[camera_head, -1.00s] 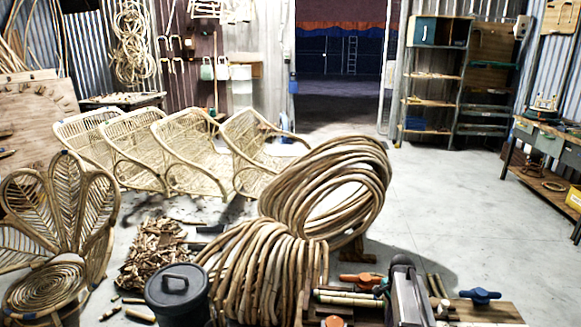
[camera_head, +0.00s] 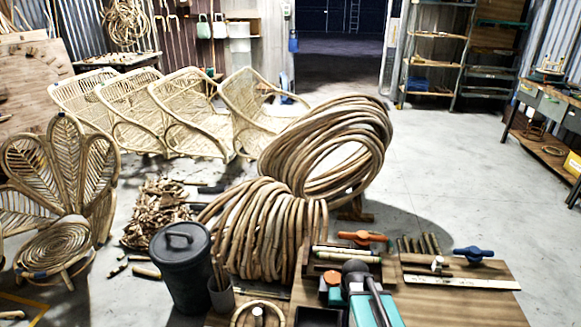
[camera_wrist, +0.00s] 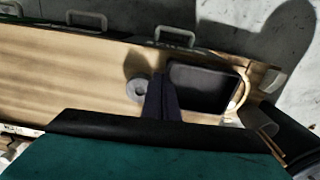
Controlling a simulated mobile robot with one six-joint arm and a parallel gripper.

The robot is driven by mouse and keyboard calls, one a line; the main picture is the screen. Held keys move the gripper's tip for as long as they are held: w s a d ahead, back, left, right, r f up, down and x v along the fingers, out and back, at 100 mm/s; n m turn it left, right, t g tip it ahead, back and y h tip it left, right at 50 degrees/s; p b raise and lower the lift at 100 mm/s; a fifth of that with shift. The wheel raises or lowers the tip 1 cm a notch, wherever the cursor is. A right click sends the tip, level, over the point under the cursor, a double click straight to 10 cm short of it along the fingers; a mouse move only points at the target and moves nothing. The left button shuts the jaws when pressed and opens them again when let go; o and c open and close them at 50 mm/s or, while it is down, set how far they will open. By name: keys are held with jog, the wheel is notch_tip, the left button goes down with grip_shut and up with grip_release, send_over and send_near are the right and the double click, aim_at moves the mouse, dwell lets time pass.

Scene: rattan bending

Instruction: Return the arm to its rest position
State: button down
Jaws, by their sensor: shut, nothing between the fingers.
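My arm shows at the bottom of the head view, teal and dark grey, over the wooden workbench (camera_head: 470,305). Its fingers cannot be made out there. In the wrist view my gripper (camera_wrist: 163,78) is two dark fingers pressed together, with nothing between them. They show against the bench top (camera_wrist: 60,75), between a small grey round piece (camera_wrist: 137,88) and a black tray (camera_wrist: 205,88). The gripper's height above the bench is hard to tell. The tray also shows in the head view (camera_head: 318,317), partly cut off by the frame.
A cane ring (camera_head: 258,312) and a cup (camera_head: 221,293) are at the bench's left. An orange-handled clamp (camera_head: 362,238) and a blue-handled clamp (camera_head: 473,254) sit farther back. A lidded bin (camera_head: 180,265) and rattan coils (camera_head: 270,230) stand beyond.

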jog(key=s+f+g+p, duration=0.1)
jog(key=s+f, duration=0.3)
jog(key=s, duration=0.5)
jog(key=s+f+g+p, duration=0.2)
jog(key=s+f+p, duration=0.1)
jog(key=s, duration=0.6)
jog(key=s+a+f+n+g+p, duration=0.1)
jog(key=s+f+g, duration=0.1)
jog(key=s+f, duration=0.3)
jog(key=s, duration=0.4)
jog(key=shift+f+p, duration=0.35)
jog(key=shift+p, duration=0.05)
